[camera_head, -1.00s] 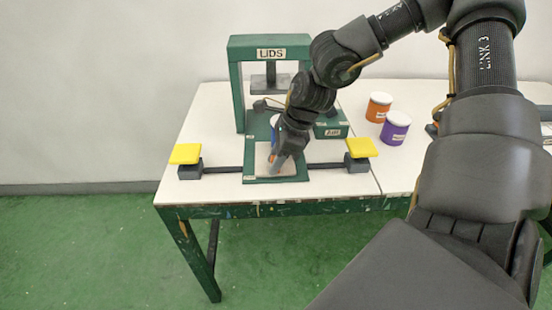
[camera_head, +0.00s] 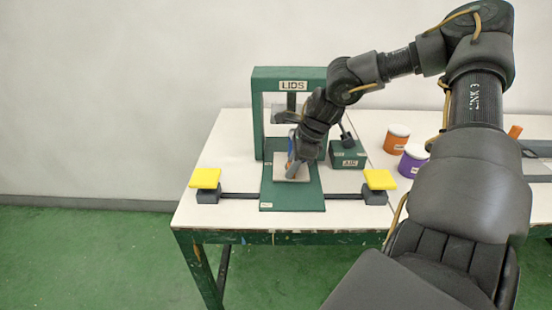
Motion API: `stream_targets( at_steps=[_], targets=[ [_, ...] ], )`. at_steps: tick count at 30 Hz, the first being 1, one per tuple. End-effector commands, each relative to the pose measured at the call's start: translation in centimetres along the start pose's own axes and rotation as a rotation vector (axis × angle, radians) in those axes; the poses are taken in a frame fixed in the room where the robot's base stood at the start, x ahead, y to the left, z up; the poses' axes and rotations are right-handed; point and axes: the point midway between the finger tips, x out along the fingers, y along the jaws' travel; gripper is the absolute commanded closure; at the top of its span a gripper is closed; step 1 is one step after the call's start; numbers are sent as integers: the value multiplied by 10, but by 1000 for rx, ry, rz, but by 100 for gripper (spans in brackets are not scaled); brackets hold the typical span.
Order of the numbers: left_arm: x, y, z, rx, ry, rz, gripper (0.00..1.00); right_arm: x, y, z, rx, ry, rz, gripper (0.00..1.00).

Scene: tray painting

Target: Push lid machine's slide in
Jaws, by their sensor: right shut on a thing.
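The lid machine (camera_head: 262,107) is a green frame marked "LIDS" on the white table, with a green track plate (camera_head: 292,198) running toward the front. Its slide (camera_head: 302,178), a pale square carriage, sits partway along the track, behind the bare front part of the plate. My right gripper (camera_head: 291,168) reaches down to the slide and is shut on it; the grip point is mostly hidden by my dark wrist. A blue and orange thing (camera_head: 290,144), partly hidden, shows just left of the gripper. My left gripper is not in view.
Yellow pads (camera_head: 205,178) and (camera_head: 380,179) stand on dark blocks at either end of a dark bar crossing the track. A green box (camera_head: 347,160) with a lever is right of the machine. Orange (camera_head: 396,142) and purple (camera_head: 411,165) pots stand further right.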

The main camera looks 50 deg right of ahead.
Motion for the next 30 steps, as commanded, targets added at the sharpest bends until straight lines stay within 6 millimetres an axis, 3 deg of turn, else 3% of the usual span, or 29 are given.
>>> stream_targets(
  at_steps=[7, 8, 12, 23, 30],
  targets=[
    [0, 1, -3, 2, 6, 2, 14, -1, 0, 1, 0, -4, -1, 100],
    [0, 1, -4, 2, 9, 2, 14, 0, 0, 1, 0, -4, -1, 76],
    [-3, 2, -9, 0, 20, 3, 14, 0, 0, 2, -1, -3, 0, 57],
    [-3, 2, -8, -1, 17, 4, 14, -4, 0, 3, -3, -2, 1, 56],
    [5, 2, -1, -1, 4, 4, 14, -41, -1, 4, -5, -7, -3, 56]
  ],
)
